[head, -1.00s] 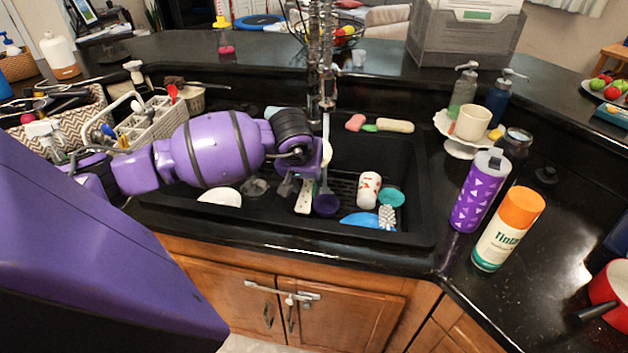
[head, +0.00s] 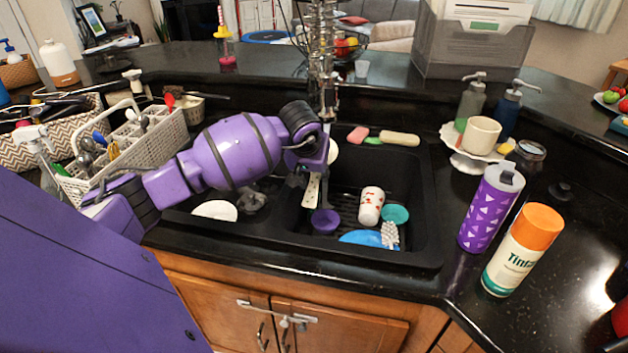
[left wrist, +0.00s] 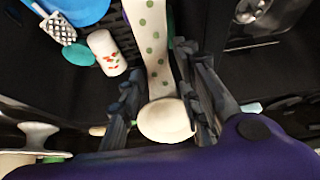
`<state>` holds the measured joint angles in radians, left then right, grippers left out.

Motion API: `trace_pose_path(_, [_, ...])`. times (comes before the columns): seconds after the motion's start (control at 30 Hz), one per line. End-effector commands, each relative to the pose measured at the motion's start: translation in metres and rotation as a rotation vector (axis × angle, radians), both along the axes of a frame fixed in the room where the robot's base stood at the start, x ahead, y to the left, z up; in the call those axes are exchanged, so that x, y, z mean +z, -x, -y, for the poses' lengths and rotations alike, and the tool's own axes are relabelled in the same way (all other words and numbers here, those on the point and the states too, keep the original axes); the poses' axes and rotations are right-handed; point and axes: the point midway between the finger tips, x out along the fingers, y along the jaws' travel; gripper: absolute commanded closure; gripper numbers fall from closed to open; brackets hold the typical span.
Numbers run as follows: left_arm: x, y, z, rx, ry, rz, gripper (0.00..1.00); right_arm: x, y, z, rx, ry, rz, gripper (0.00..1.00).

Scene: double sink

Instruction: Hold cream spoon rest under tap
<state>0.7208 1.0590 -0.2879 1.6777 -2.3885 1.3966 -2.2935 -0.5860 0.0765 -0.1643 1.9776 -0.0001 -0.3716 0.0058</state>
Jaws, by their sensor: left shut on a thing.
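My left gripper (head: 314,176) points down over the black double sink, below and close to the tap (head: 327,90). Its fingers show in the left wrist view (left wrist: 165,105), with the cream spoon rest (left wrist: 166,121) between them. The gripper is shut on it. A cream rim of the spoon rest (head: 333,152) shows behind the gripper in the head view. The strip also shows below the gripper in the head view (head: 312,190). My right gripper is out of view.
The sink holds a purple cup (head: 325,221), a patterned white cup (head: 370,206), a teal bowl (head: 395,214) and a brush (head: 390,235). A white dish (head: 215,210) lies in the left basin. A purple bottle (head: 491,207) and spray can (head: 522,250) stand right.

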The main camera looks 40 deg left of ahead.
Motion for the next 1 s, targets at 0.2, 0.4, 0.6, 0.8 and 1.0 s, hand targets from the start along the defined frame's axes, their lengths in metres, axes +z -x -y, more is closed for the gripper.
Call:
trace_pose_path(0.2, [-0.010,-0.020,-0.008,0.001,-0.002,-0.004,1.00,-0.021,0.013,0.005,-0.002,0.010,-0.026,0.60])
trace_pose_path(0.4, [-0.011,-0.035,-0.013,0.000,-0.001,-0.001,1.00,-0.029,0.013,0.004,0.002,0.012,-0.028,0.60])
trace_pose_path(0.6, [-0.010,-0.041,-0.016,-0.001,0.000,0.000,1.00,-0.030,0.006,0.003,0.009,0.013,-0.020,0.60])
trace_pose_path(0.8, [-0.008,-0.042,-0.016,0.000,0.000,0.001,1.00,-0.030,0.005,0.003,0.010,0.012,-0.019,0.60])
trace_pose_path(1.0, [-0.008,-0.042,-0.016,0.000,0.000,0.002,1.00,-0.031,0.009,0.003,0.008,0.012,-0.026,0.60])
